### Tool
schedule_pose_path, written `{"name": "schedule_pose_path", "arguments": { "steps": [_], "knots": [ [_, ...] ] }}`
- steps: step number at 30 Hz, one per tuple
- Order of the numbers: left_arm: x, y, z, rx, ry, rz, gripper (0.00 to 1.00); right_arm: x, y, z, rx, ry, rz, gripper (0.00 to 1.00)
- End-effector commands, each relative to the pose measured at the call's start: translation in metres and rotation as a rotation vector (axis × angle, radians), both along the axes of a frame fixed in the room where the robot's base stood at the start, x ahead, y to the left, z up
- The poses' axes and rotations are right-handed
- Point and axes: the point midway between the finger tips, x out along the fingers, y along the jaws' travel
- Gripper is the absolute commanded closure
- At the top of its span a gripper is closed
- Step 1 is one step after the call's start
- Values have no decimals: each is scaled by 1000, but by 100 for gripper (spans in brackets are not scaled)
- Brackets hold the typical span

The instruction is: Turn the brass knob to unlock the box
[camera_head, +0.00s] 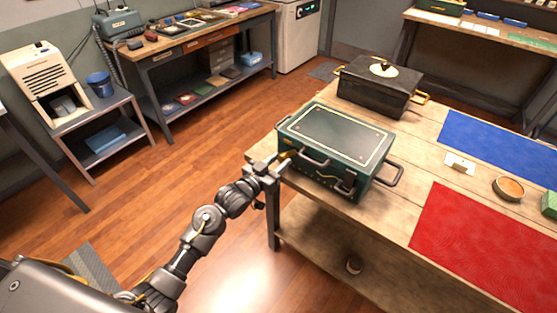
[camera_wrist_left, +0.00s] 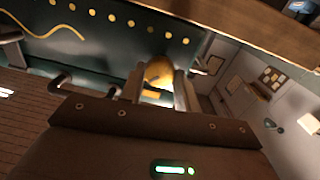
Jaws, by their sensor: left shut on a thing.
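A dark green metal box (camera_head: 334,139) with a closed lid sits on the left end of the wooden table. Its front faces my left arm and carries grey handles. My left gripper (camera_head: 276,164) is at the box's left front corner. In the left wrist view the brass knob (camera_wrist_left: 158,72) is on the box's green face (camera_wrist_left: 110,45), and the two fingers of my left gripper (camera_wrist_left: 160,92) are shut on it. The fingers partly hide the knob. In the head view the knob is mostly hidden at the gripper. My right gripper is not in view.
A black box (camera_head: 372,92) with gold handles stands behind the green box. A red mat (camera_head: 478,250), a blue mat (camera_head: 505,148), a white plate with a small part (camera_head: 459,163) and a round tin (camera_head: 508,188) lie to the right. Open floor is left of the table.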

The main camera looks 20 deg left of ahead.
Motion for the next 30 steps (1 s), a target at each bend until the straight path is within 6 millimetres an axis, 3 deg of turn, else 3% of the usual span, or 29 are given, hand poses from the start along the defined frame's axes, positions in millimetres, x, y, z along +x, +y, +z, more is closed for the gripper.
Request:
{"name": "schedule_pose_path", "arguments": {
  "steps": [18,30],
  "knots": [
    [-1,-2,0,528,-209,-2,91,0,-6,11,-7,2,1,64],
    [-1,-2,0,743,-295,-2,91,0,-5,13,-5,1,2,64]
  ]
}}
